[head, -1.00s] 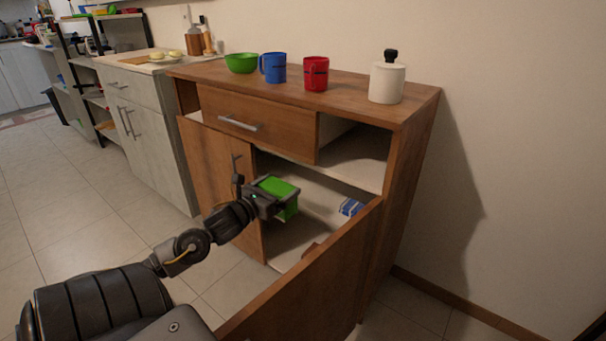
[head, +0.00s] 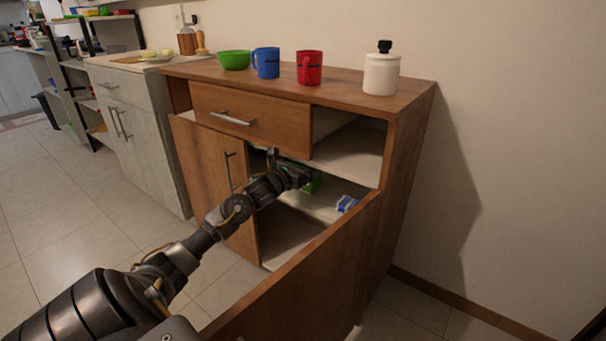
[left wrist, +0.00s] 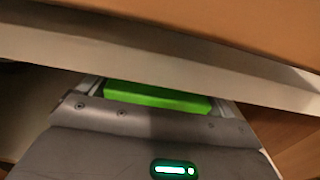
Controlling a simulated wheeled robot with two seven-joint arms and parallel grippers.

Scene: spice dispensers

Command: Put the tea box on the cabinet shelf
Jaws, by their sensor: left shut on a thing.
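The tea box is a green box. In the head view the green box (head: 312,184) shows just past my left gripper (head: 303,178), inside the cabinet's opening. My left gripper is shut on it, and the gripper hides much of it. In the left wrist view the green box (left wrist: 157,97) sits at the front of the gripper, under a board edge. The cabinet shelf (head: 325,208) is the light surface inside the lower compartment. I cannot tell whether the box touches it. My right gripper is not in view.
A blue and white item (head: 346,204) lies on the shelf to the right. The left door (head: 205,172) and right door (head: 300,290) stand open. A bowl, two mugs and a white jar (head: 381,74) stand on top.

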